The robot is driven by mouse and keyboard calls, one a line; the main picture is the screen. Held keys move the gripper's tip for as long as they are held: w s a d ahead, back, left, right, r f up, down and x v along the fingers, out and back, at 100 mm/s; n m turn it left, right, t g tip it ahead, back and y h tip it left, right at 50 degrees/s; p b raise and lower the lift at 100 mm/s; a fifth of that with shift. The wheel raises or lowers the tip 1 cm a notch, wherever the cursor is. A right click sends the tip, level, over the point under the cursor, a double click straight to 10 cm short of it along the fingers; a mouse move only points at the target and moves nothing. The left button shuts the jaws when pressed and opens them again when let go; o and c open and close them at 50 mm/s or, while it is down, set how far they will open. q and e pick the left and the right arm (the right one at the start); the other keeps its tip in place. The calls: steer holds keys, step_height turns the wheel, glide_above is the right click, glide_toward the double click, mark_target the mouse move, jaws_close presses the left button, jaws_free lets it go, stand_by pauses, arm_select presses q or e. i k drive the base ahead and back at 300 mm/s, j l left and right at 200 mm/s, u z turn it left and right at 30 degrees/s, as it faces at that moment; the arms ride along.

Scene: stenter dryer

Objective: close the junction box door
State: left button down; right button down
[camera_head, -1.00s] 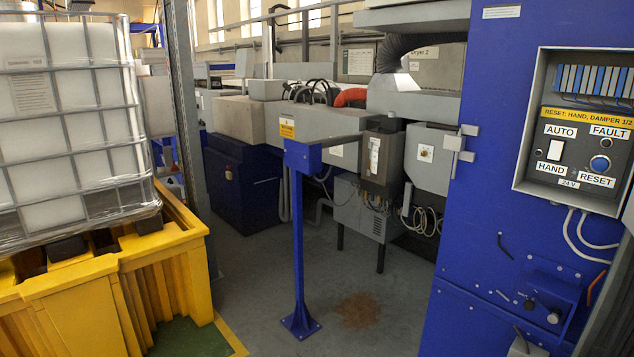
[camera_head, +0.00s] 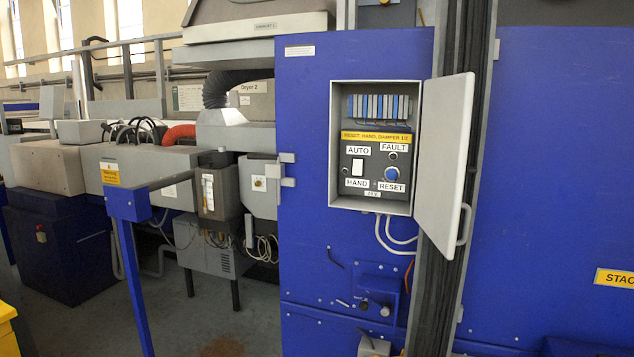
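The junction box (camera_head: 335,150) is a grey box set on the blue cabinet front, right of the picture's middle. Its light grey door (camera_head: 443,160) stands open, swung out to the right of the box. A handle (camera_head: 465,224) shows at the door's lower right edge. Inside the box are a row of blue and grey terminals, a yellow label, and a dark panel marked AUTO, FAULT, HAND and RESET. Neither of my grippers shows in this view.
A dark vertical post with cables (camera_head: 434,300) stands behind the door. White cables hang below the box. A blue post with an arm (camera_head: 130,260) stands at left on the grey floor. A yellow edge (camera_head: 7,335) shows at lower left.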

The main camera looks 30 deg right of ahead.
mark_target(448, 101)
steer(key=l+z, duration=0.3)
steer(key=l, duration=0.5)
steer(key=l+z, duration=0.3)
steer(key=l, duration=0.5)
